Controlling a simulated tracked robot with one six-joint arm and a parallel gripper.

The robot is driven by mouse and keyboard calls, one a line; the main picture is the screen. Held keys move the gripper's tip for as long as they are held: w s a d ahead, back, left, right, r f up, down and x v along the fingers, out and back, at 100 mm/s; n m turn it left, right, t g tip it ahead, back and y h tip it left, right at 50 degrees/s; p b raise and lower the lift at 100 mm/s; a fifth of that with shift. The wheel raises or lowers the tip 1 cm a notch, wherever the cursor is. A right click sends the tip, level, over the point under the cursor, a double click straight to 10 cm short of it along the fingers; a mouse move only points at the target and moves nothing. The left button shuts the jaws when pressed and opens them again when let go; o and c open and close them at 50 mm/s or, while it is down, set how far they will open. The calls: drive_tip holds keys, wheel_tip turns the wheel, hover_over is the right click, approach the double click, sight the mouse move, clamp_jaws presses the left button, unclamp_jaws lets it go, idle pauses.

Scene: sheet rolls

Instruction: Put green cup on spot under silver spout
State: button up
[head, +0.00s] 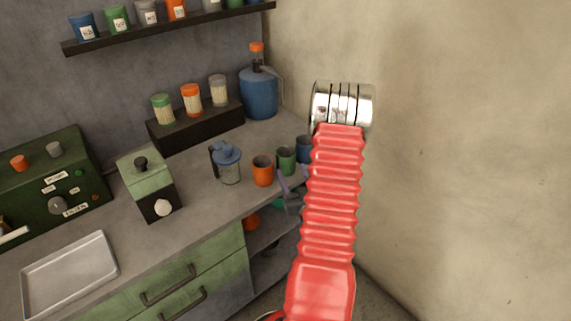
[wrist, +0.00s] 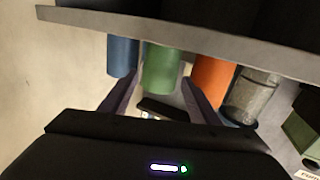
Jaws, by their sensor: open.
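The green cup (head: 286,160) stands on the counter between the orange cup (head: 263,171) and the blue cup (head: 304,149). My gripper (head: 286,190) is in front of it, by the counter's edge. In the wrist view, the green cup (wrist: 162,68) appears between the tips of my open fingers (wrist: 162,82); no grip on it shows. The counter edge hides part of the cup there. A dark green machine (head: 52,180) stands at the far left.
A glass jar with a blue lid (head: 228,165) stands left of the orange cup. A grinder-like green box (head: 149,185) and a metal tray (head: 70,273) are further left. A blue jug (head: 259,92) is behind. The wall is close on the right.

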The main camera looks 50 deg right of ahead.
sight(283, 153)
drive_tip(key=shift+x, duration=1.7)
drive_tip(key=shift+x, duration=2.6)
drive_tip(key=shift+c, duration=0.7)
drive_tip(key=c, duration=0.7)
drive_tip(key=shift+c, duration=0.2)
drive_tip(key=shift+r, duration=0.1)
wheel_tip(283, 153, up, 10)
